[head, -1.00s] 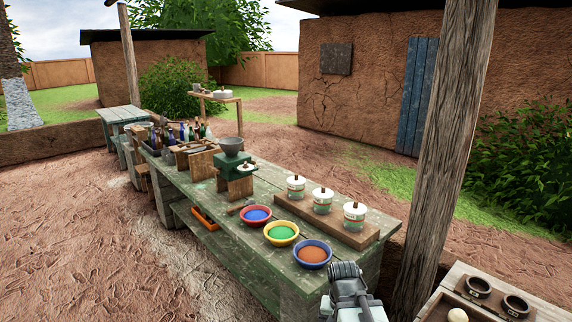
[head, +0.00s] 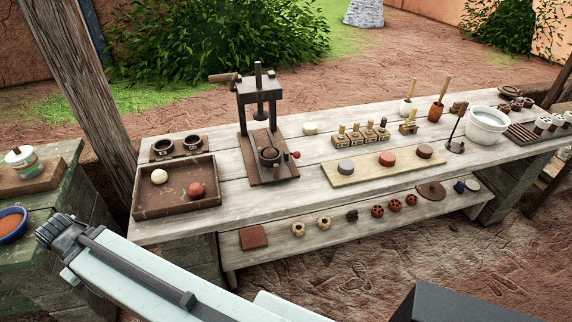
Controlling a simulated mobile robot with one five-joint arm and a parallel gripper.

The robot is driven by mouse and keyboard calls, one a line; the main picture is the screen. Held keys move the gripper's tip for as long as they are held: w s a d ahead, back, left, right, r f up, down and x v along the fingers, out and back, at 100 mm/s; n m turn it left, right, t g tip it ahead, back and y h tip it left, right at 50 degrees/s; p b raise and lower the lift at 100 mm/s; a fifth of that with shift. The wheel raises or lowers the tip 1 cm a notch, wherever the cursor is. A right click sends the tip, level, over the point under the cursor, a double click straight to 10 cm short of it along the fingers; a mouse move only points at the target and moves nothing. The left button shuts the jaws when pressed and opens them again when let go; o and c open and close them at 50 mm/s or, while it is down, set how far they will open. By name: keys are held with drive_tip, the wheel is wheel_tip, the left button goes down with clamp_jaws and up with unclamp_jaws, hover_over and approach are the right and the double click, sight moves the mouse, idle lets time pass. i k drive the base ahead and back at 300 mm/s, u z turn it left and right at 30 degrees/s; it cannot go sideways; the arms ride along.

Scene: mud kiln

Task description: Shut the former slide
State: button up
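The former looks to be the dark press (head: 268,142) on the pale plank table. It has an upright frame, a screw post and a side handle (head: 223,77). A small round cup (head: 270,154) sits on its brown base board. A small red knob (head: 294,155) sticks out to the right of the cup, seemingly on the slide; how far the slide is out is too small to tell. The dark ribbed end of my arm (head: 58,232) is at the lower left, well apart from the press. Its fingers cannot be made out.
A brown tray (head: 176,211) with a pale ball and a red ball lies left of the press. A pale board (head: 352,171) with round pieces lies to its right, and a white bucket (head: 486,125) stands farther right. A wooden post (head: 88,85) rises behind the table's left end.

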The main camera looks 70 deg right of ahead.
sight(271, 170)
drive_tip(key=u, duration=0.05)
drive_tip(key=k, duration=0.55)
drive_tip(key=u, duration=0.95)
drive_tip(key=i, duration=0.85)
drive_tip(key=z, duration=2.9)
drive_tip(key=i, duration=0.5)
drive_tip(key=u, duration=0.05)
